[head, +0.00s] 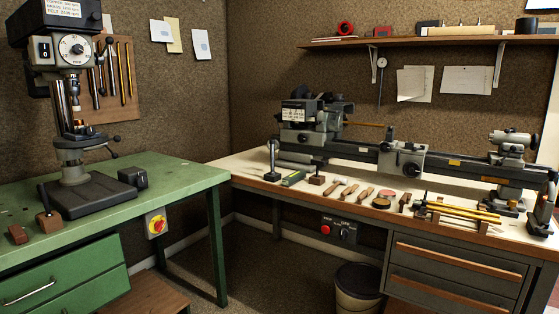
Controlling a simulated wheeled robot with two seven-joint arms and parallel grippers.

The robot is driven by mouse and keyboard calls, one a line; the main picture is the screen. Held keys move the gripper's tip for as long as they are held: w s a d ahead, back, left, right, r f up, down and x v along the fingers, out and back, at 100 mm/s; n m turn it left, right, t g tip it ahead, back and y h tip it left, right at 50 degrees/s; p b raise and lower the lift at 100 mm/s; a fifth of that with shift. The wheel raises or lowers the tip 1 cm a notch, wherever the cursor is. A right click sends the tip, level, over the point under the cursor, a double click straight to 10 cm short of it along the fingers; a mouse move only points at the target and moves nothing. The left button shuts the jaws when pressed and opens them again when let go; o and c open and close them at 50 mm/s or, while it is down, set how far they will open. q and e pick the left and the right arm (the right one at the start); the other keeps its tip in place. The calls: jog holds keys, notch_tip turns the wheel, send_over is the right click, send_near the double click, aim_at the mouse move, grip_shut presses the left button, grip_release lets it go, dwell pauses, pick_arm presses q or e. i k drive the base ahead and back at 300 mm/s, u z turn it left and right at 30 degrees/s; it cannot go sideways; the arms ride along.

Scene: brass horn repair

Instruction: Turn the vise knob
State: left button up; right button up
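Neither of my grippers is in view. I cannot surely pick out the vise or its knob. A small dark block (133,177) sits by the drill press base on the green bench (190,172). A dark grey metal piece (541,209), cut off by the right picture edge, stands at the right end of the long workbench (240,180). Either is too small or too partly shown to name as the vise.
A drill press (75,130) stands on the green bench. A lathe (350,150) runs along the long workbench, with hand tools (365,193) and brass tubes (460,209) before it. A bin (357,290) stands below. Open floor (270,270) lies between the benches.

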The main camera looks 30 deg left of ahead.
aim_at(90, 131)
jog(key=u, duration=0.25)
jog(key=i, duration=2.05)
jog(key=u, duration=1.95)
jog(key=i, duration=1.05)
jog(key=u, duration=0.85)
